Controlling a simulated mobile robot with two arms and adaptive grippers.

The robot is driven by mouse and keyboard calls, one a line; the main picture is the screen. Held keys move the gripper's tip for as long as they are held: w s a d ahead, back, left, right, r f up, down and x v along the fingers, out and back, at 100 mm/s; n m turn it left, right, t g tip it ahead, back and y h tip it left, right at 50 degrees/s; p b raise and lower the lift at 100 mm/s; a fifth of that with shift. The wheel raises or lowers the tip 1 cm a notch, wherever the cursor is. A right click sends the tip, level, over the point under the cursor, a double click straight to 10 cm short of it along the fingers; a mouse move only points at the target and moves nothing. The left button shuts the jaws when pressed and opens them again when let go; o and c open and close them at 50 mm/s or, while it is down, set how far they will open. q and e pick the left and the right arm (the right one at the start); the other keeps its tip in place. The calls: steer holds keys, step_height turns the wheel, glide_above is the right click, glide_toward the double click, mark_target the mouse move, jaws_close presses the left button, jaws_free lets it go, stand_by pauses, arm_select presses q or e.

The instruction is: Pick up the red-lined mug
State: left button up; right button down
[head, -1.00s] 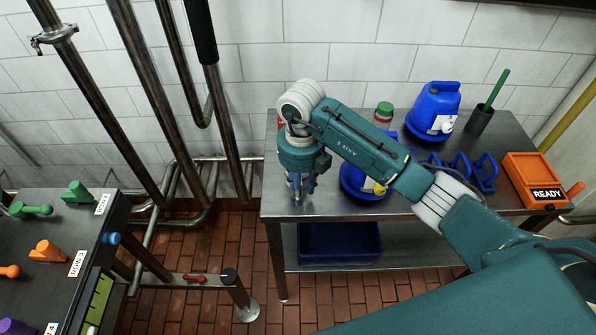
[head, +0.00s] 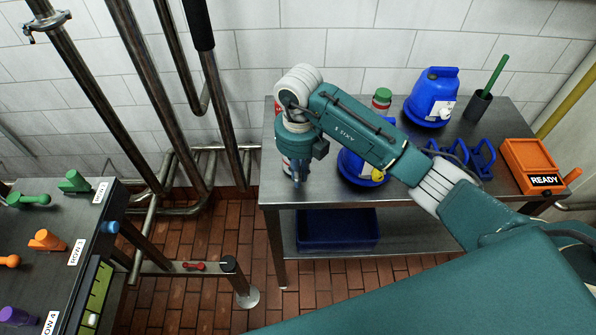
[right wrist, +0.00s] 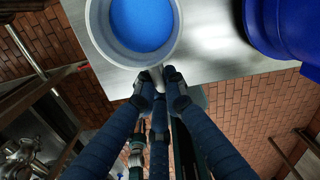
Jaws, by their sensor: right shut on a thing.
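A pale mug with a blue inside (right wrist: 142,25) is at the top of the right wrist view. My right gripper (right wrist: 160,82) is shut on its handle, with a finger on each side. I see no red lining on this mug. In the head view my right gripper (head: 295,182) points down at the left front of the steel table (head: 330,196), and the mug is mostly hidden behind it. No clearly red-lined mug shows in either view. My left gripper is not in view.
Blue jugs (head: 433,100), a green-lidded jar (head: 382,99), a dark cup with a green stick (head: 479,106), blue racks (head: 482,160) and an orange READY box (head: 533,167) share the table. A blue bin (head: 338,230) is below. A valve panel (head: 62,215) stands left.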

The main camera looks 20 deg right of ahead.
step_height(320, 180, up, 20)
steer(key=b, duration=0.1)
steer(key=shift+f, duration=0.2)
